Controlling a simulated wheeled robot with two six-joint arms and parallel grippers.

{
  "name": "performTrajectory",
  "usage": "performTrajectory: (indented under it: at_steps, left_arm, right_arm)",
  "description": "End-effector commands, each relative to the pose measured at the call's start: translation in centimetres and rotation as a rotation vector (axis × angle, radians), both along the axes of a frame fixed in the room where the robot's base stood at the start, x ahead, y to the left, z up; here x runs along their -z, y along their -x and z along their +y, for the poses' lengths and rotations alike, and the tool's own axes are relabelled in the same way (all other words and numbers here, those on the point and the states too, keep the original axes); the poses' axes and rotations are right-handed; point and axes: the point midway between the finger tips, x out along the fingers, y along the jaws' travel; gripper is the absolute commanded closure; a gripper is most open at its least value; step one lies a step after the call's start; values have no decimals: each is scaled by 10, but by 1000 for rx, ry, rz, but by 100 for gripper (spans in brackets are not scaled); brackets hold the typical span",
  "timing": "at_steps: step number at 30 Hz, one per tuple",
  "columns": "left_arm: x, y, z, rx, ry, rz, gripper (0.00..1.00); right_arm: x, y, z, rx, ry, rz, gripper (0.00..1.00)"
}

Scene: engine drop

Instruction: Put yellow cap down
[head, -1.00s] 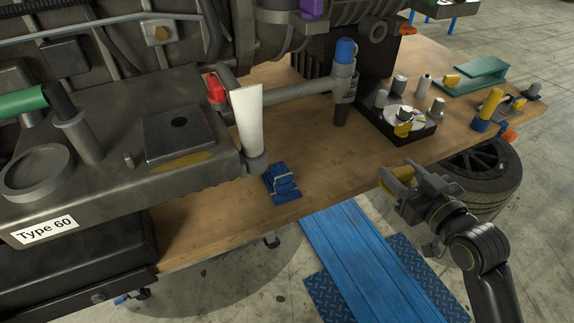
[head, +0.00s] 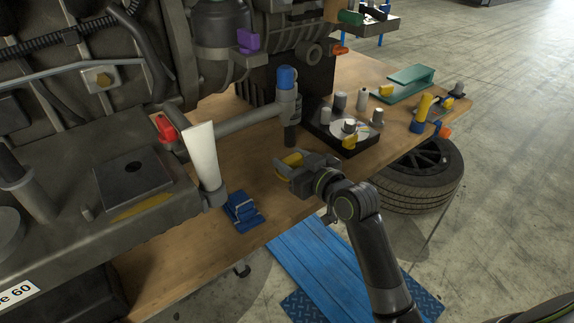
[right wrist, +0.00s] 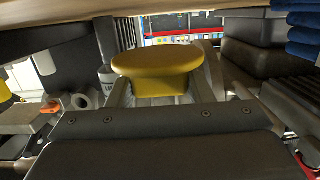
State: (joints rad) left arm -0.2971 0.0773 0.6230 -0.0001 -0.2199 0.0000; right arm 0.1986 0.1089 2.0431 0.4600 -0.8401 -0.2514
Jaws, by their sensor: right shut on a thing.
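A yellow cap (right wrist: 158,62) sits between the fingers of my right gripper, filling the middle of the right wrist view. In the head view my right gripper (head: 287,170) is shut on the yellow cap (head: 293,159), over the front part of the wooden table (head: 262,192). Only part of the cap shows there, at the gripper's tip. I cannot tell from the pictures how far above the wood it is. My left gripper is not in view.
A blue folded item (head: 243,210) lies left of the gripper near the front edge. A black tray (head: 340,147) with grey cylinders and a yellow piece stands to the right. The engine block (head: 150,190) fills the left. Bare wood lies between the blue item and the gripper.

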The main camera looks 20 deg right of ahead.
Motion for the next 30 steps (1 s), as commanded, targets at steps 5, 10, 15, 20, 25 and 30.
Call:
performTrajectory:
  at_steps: [5, 10, 15, 20, 25, 30]
  left_arm:
    - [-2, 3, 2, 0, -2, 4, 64]
    - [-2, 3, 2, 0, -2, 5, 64]
    - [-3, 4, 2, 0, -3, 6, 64]
    - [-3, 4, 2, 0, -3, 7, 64]
    - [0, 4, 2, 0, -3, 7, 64]
    - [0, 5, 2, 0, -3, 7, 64]
  right_arm:
    - [0, -17, 6, 0, 1, 1, 79]
    - [20, -18, 6, 2, -1, 6, 79]
    - [35, -18, 6, 1, 0, 1, 79]
    - [35, -18, 6, 1, 1, -1, 79]
    - [39, -18, 6, 1, 1, 0, 79]
    - [39, -18, 6, 1, 1, 1, 38]
